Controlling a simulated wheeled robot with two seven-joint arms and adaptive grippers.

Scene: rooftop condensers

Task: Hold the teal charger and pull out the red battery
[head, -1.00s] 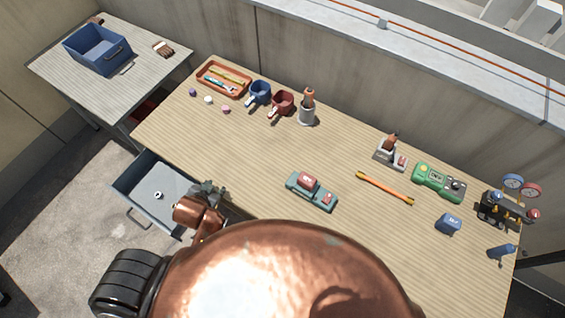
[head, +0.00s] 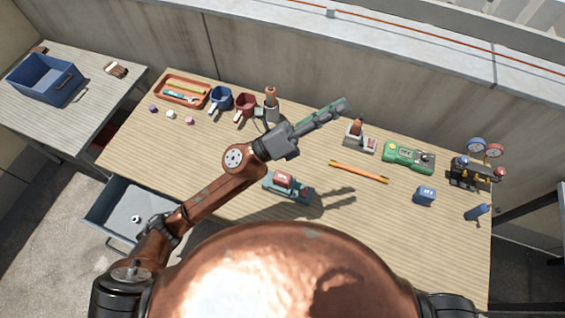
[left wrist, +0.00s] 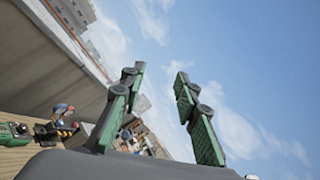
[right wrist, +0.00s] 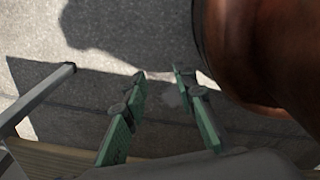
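The teal charger (head: 293,195) lies on the wooden workbench, near the bench's front middle. The red battery (head: 283,180) sits upright in its left part, and a smaller red part shows at its right end. My left gripper (head: 343,107) is raised above the bench, beyond and to the right of the charger, apart from it. My right gripper is outside the head view. In the right wrist view its fingers (right wrist: 160,78) are apart and empty, over grey floor.
An orange bar (head: 359,172), a green meter (head: 409,157) and a blue block (head: 425,195) lie to the right. Mugs (head: 246,105) and an orange tray (head: 182,91) stand at the back left. An open drawer (head: 118,217) juts out at the front left.

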